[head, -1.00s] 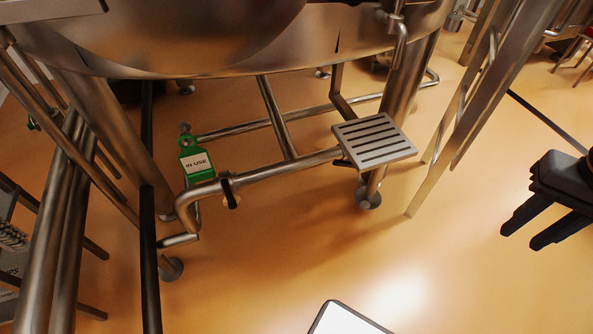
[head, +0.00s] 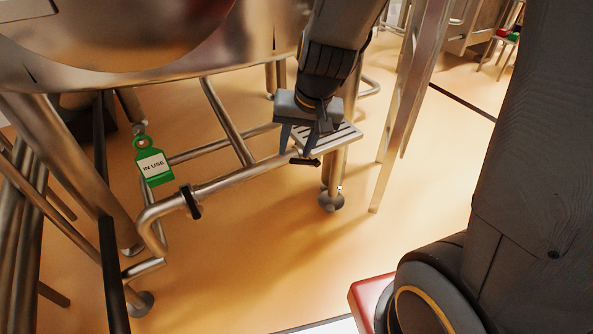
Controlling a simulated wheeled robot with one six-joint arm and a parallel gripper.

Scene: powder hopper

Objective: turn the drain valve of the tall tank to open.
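The tall tank (head: 150,45) is a large steel vessel on legs, its upper part cut off by the frame. Below it runs a steel pipe (head: 240,178) with a bend at its left end. A small black handle (head: 190,201), which looks like the drain valve's, sits across this pipe near the bend. A green "IN USE" tag (head: 153,163) hangs just left of it. My gripper (head: 298,150) points down in front of the slatted step, to the right of and apart from the handle.
The slatted metal step (head: 340,138) is partly hidden behind my gripper. Steel legs and slanted bars (head: 395,130) stand around the tank. A dark upright bar (head: 110,260) stands left of the pipe bend. The orange floor (head: 260,260) in front of the pipe is clear.

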